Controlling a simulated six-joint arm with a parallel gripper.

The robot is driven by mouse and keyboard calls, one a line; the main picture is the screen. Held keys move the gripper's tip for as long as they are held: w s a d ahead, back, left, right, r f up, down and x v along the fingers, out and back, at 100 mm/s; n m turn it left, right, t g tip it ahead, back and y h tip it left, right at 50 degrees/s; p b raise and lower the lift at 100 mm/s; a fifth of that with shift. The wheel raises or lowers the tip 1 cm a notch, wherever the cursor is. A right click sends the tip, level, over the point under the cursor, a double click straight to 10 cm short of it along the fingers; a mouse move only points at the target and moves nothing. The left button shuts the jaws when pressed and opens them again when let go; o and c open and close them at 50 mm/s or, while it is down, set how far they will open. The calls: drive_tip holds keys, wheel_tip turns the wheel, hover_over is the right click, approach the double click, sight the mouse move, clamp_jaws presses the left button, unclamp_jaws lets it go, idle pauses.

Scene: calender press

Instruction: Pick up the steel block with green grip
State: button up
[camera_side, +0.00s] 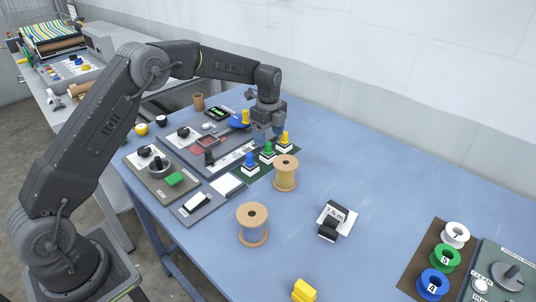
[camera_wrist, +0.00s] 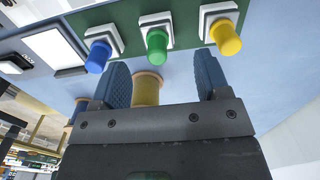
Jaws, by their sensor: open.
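The steel block with green grip (camera_side: 268,151) stands upright in the middle of a row, with a blue-gripped block (camera_side: 249,161) and a yellow-gripped block (camera_side: 284,140) on either side. In the wrist view the green grip (camera_wrist: 157,47) shows above the gap between my fingers, with the blue grip (camera_wrist: 98,56) on the left and the yellow grip (camera_wrist: 225,39) on the right. My gripper (camera_side: 267,137) is open and empty, close to the row; it also shows in the wrist view (camera_wrist: 162,72). The green grip appears clear of both fingers.
The blocks stand on a dark green mat (camera_wrist: 122,14). A wooden spool (camera_side: 286,174) stands close in front, another spool (camera_side: 253,225) farther forward. Control panels (camera_side: 160,175) lie to the left. A black-and-white tape holder (camera_side: 335,220) stands right; the table (camera_side: 385,200) around it is clear.

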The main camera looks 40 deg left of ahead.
sight(268, 142)
drive_tip(key=shift+s+f, duration=0.15)
drive_tip(key=shift+f, duration=2.7)
drive_tip(key=shift+c, duration=0.5)
drive_tip(key=c, duration=0.9)
